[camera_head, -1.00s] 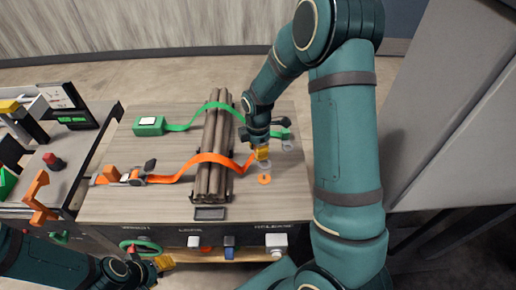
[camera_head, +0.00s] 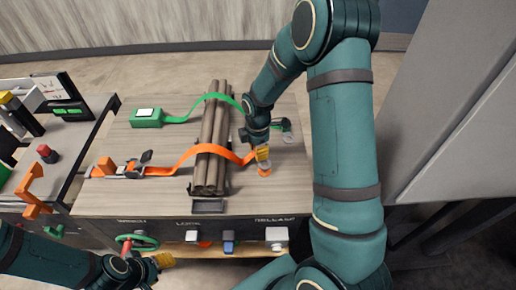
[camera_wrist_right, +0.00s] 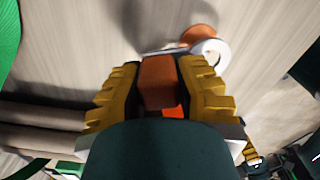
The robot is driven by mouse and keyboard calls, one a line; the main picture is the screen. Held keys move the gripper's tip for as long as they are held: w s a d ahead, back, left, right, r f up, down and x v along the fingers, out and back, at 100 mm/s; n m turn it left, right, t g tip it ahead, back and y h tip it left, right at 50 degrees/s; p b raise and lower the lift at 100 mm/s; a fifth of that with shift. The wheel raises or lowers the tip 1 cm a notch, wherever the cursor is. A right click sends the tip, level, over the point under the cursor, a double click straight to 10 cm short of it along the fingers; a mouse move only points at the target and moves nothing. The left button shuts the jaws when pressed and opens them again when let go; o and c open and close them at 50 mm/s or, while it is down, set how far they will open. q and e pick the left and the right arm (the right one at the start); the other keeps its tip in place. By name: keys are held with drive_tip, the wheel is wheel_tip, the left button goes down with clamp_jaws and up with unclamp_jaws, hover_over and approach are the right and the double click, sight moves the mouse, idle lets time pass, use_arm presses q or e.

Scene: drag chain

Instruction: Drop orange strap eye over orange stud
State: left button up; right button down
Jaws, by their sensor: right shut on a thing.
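The orange strap (camera_head: 182,161) runs from a ratchet buckle (camera_head: 135,168) on the left, over the pipe bundle, to my right gripper (camera_head: 262,153). In the right wrist view the right gripper's yellow fingers (camera_wrist_right: 157,85) are shut on the strap's orange end block (camera_wrist_right: 157,80). A pale metal eye (camera_wrist_right: 208,50) sticks out beyond them. The orange stud (camera_head: 264,172) is just below the gripper in the head view. Its orange disc (camera_wrist_right: 198,35) shows partly behind the eye; I cannot tell whether the eye is around the stud. My left gripper (camera_head: 162,261) is at the bottom left, its opening unclear.
The pipe bundle (camera_head: 211,137) lies across the bench. A green strap (camera_head: 187,117) with a green box (camera_head: 147,117) crosses it farther back and ends at a grey fitting (camera_head: 288,136). A handwheel (camera_head: 138,243) and several switches line the bench front. A tall grey cabinet (camera_head: 455,120) stands right.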

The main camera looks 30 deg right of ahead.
drive_tip(key=shift+f+b, duration=0.85)
drive_tip(key=shift+f, duration=0.5)
drive_tip(key=c, duration=0.8)
unclamp_jaws()
drive_tip(key=shift+o, duration=0.2)
drive_tip(key=shift+s+f, duration=0.1)
drive_tip(key=r, duration=1.2)
drive_tip(key=shift+w+r, duration=0.15)
drive_tip(key=shift+w, duration=0.1)
